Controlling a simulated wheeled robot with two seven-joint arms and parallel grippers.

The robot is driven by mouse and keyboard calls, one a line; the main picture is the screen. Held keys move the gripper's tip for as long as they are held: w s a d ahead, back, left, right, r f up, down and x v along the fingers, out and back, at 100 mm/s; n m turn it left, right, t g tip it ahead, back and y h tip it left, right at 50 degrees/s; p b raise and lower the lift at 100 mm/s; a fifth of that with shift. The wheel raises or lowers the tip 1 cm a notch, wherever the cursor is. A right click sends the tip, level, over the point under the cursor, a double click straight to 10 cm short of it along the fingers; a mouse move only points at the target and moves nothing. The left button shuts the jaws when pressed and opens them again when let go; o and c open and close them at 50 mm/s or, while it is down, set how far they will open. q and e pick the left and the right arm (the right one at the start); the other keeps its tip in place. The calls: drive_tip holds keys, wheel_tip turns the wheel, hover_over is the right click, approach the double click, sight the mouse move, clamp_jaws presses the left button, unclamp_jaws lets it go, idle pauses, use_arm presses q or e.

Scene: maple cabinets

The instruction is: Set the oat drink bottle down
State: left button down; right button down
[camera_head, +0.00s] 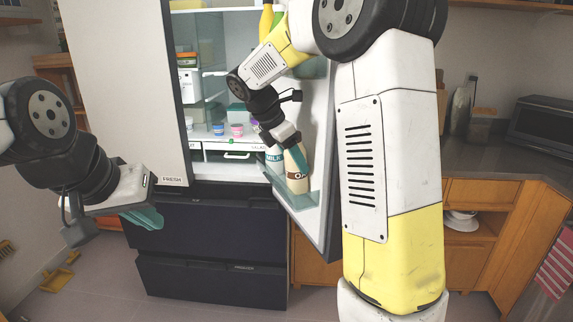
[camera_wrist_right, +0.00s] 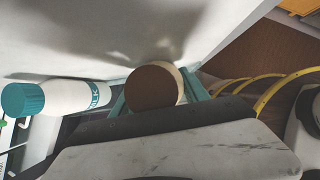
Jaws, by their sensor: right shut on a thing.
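The oat drink bottle (camera_head: 296,172), cream with a dark round mark, is upright or nearly so at the door bin (camera_head: 303,202) of the open fridge door. My right gripper (camera_head: 288,142) is shut on its upper part from above. In the right wrist view its brown cap (camera_wrist_right: 153,88) sits between the teal fingers of my right gripper (camera_wrist_right: 157,97). I cannot tell whether its base touches the bin floor. My left gripper (camera_head: 143,217) hangs away at the left, in front of the fridge, with no object visible in it; its finger gap is unclear.
A milk bottle (camera_head: 273,158) with a teal cap (camera_wrist_right: 22,100) stands beside the oat drink bottle. The open fridge door (camera_head: 322,150) is close to my right arm. Small cups (camera_head: 236,130) stand on a fridge shelf. A counter (camera_head: 480,160) with a microwave lies at right.

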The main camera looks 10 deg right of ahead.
drive_tip(key=shift+w+d+y, duration=0.15)
drive_tip(key=shift+d+y, duration=0.2)
drive_tip(key=shift+y, duration=0.35)
drive_tip(key=shift+f, duration=0.7)
drive_tip(key=shift+f, duration=0.1)
drive_tip(key=c, duration=0.6)
unclamp_jaws()
